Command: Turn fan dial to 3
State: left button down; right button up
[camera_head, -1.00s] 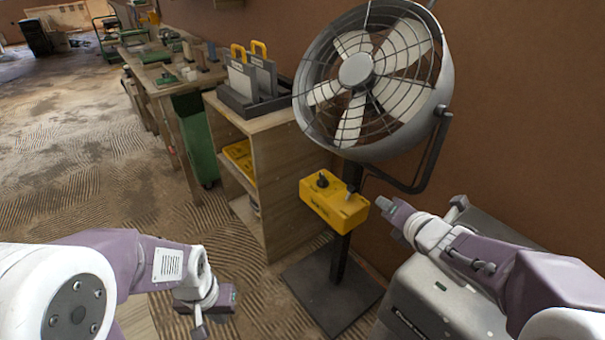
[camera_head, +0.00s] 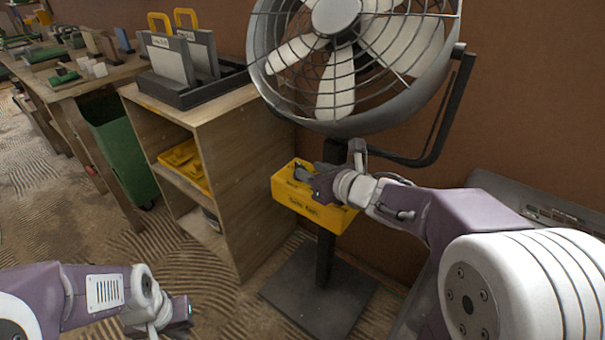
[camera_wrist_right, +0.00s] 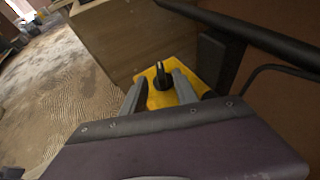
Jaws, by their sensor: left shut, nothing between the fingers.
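The standing fan (camera_head: 336,16) carries a yellow control box (camera_head: 300,207) on its post. A black dial (camera_wrist_right: 161,75) stands up on the box top in the right wrist view. My right gripper (camera_head: 308,175) is at the box top, and it also shows in the right wrist view (camera_wrist_right: 159,90). Its two grey fingers are apart, one on each side of the dial as seen there; I cannot tell whether they touch it. The hand covers part of the box in the head view. The dial's scale marks are not readable. My left gripper (camera_head: 186,309) is low at the left, shut and empty.
A wooden shelf unit (camera_head: 245,160) stands left of the fan with a dark tray (camera_head: 190,97) on top. A green bin (camera_head: 120,150) is under the workbench. The fan's base plate (camera_head: 318,300) rests on the ridged floor.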

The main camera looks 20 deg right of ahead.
aim_at(303, 168)
jog(key=b+x, duration=0.1)
jog(key=x, duration=0.2)
jog(key=shift+f, duration=0.2)
jog(key=shift+w+a, duration=0.2)
jog(key=shift+w, duration=0.45)
grip_shut()
jog(key=shift+f, duration=0.1)
